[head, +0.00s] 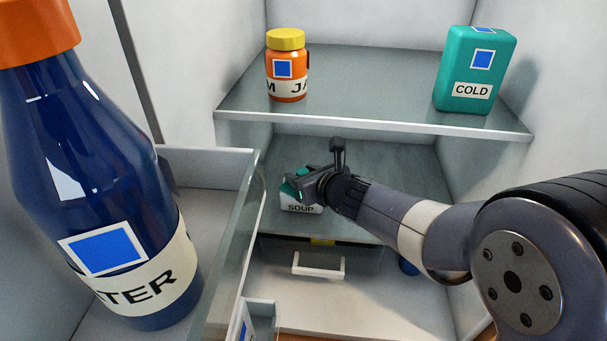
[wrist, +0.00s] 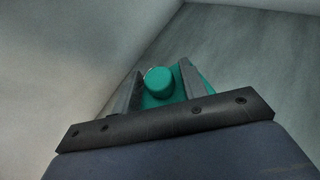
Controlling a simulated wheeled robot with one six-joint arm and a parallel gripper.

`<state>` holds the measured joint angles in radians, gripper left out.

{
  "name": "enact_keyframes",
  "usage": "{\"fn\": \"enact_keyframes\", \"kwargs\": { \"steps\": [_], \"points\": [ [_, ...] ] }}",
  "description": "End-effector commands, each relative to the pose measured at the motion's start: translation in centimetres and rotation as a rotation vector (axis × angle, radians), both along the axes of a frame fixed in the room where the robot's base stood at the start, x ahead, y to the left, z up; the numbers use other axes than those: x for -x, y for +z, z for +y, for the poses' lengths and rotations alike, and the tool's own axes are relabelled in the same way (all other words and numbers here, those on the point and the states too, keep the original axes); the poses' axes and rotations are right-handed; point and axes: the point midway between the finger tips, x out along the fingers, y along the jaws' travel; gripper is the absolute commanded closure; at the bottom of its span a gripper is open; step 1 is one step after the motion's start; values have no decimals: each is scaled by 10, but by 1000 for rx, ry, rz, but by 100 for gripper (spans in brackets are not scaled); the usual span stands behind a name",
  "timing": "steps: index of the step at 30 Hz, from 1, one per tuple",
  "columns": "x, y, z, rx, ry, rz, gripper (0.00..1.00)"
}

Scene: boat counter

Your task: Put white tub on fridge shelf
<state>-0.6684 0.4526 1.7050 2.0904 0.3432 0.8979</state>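The white tub (head: 301,209), marked SOUP and with a teal lid, stands upright on the fridge's lower glass shelf (head: 385,205), near its front left. My gripper (head: 300,188) reaches in from the right and is at the top of the tub, hiding part of the lid. In the wrist view, the round teal lid knob (wrist: 160,80) lies between the two fingers. A narrow gap shows on each side of the knob, so the fingers look open around it. The tub's white body is hidden in the wrist view.
The upper shelf (head: 370,118) above my arm holds an orange jam jar (head: 286,67) and a teal COLD box (head: 474,72). A large blue water bottle (head: 105,190) stands in the door bin at left. A drawer with a white handle (head: 318,264) is below the lower shelf.

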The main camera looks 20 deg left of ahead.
Motion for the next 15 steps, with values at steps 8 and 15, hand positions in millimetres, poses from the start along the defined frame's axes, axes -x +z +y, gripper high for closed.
{"fn": "enact_keyframes", "kwargs": {
  "steps": [8, 15],
  "points": [
    [0, 0, 0, 0, 0, 0, 53],
    [5, 7, -8, -1, -1, -1, 53]
  ]
}}
